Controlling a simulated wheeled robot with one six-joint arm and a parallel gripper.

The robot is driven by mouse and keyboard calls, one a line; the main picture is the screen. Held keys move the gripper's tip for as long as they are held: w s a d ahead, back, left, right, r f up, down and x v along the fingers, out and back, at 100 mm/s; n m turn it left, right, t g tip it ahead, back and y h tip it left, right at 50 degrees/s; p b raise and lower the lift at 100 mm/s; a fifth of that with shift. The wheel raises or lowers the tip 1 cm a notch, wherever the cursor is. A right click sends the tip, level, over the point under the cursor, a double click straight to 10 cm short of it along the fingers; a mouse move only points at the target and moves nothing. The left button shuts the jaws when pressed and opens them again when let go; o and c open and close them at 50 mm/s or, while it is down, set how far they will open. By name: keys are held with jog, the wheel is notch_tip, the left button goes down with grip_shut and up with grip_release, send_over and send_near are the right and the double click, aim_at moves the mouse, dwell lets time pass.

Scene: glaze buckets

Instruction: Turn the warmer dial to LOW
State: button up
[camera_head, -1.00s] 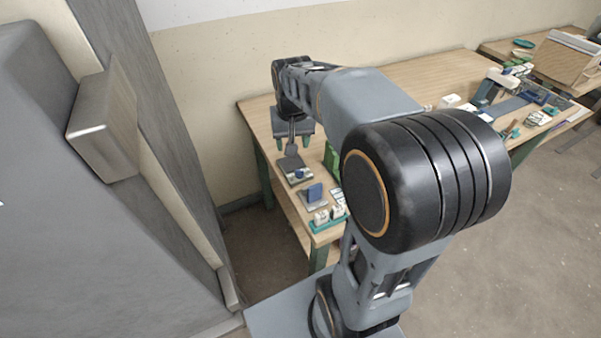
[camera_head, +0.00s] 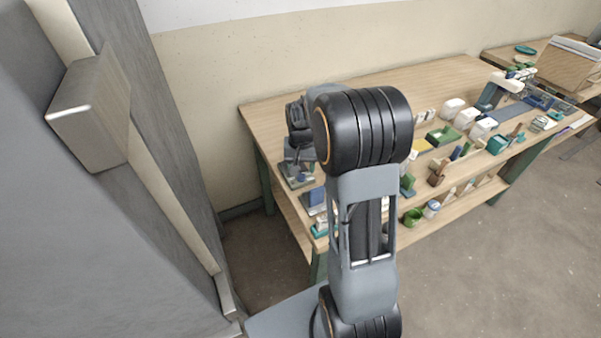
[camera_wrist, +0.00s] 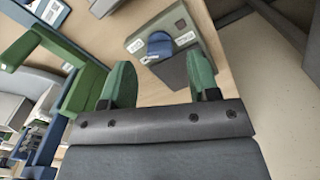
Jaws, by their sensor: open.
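The warmer is a small grey-green box (camera_wrist: 190,17) with white labels, near the top of the wrist view. A blue dial (camera_wrist: 159,44) sits on its face; where the dial points cannot be read. In the head view, the warmer (camera_head: 292,181) stands at the left end of the table, partly behind my arm, with the blue dial (camera_head: 301,177) just showing. My gripper (camera_wrist: 160,82) is open, with green fingertips apart and nothing seen between them. In the wrist view, the dial lies just beyond the fingertips, between their lines, and appears apart from them.
A blue block on a stand (camera_head: 316,196) stands in front of the warmer. A green frame-like object (camera_wrist: 80,85) lies left of my gripper in the wrist view. The wooden table (camera_head: 262,108) holds many items to the right. A grey cabinet (camera_head: 60,230) rises at far left.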

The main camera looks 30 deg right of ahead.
aim_at(301, 176)
jog(key=shift+f, duration=1.35)
jog(key=shift+c, duration=0.2)
jog(key=c, duration=0.9)
